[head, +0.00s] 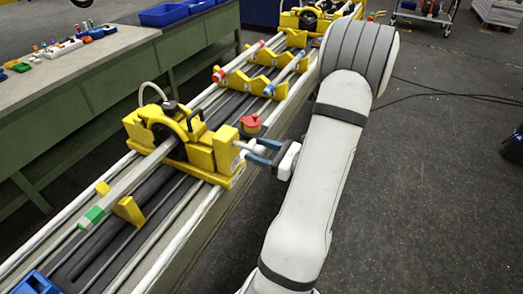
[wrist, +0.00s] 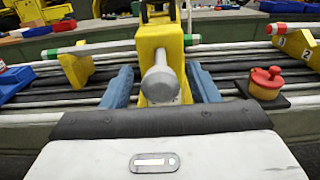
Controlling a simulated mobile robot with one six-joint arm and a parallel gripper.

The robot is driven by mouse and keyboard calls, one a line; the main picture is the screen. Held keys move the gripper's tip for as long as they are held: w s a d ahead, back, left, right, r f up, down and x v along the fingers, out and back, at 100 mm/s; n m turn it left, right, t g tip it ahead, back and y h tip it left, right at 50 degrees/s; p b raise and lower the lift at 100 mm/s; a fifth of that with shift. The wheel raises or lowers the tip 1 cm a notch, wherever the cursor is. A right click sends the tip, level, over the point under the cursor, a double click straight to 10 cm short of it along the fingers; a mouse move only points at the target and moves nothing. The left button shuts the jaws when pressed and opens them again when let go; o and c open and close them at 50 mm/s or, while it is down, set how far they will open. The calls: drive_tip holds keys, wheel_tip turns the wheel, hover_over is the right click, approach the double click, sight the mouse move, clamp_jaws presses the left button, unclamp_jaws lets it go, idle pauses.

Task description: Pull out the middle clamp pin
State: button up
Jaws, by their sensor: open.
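The middle clamp (head: 200,150) is a yellow block assembly on the rail bed, with a black ring and a rod through it. Its yellow body (wrist: 152,42) fills the upper middle of the wrist view. The clamp pin (wrist: 160,82) has a pale grey rounded head and sticks out of the clamp towards me. My gripper (wrist: 161,86) is open, with one blue finger on each side of the pin head and a visible gap on both sides. In the head view my gripper (head: 257,151) is at the clamp's right side, level with the pin.
A red-topped knob (wrist: 266,80) on a dark plate stands just right of my right finger. Yellow numbered cradles (head: 250,82) sit further along the rails. A green workbench (head: 100,75) with blue bins (head: 163,14) runs along the left. The floor on the right is mostly clear.

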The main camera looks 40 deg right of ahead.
drive_tip(key=shift+s, duration=0.1)
drive_tip(key=shift+s+d, duration=0.2)
drive_tip(key=shift+s, duration=0.1)
drive_tip(key=b+v, duration=0.1)
drive_tip(key=v, duration=0.6)
drive_tip(key=shift+b, duration=0.35)
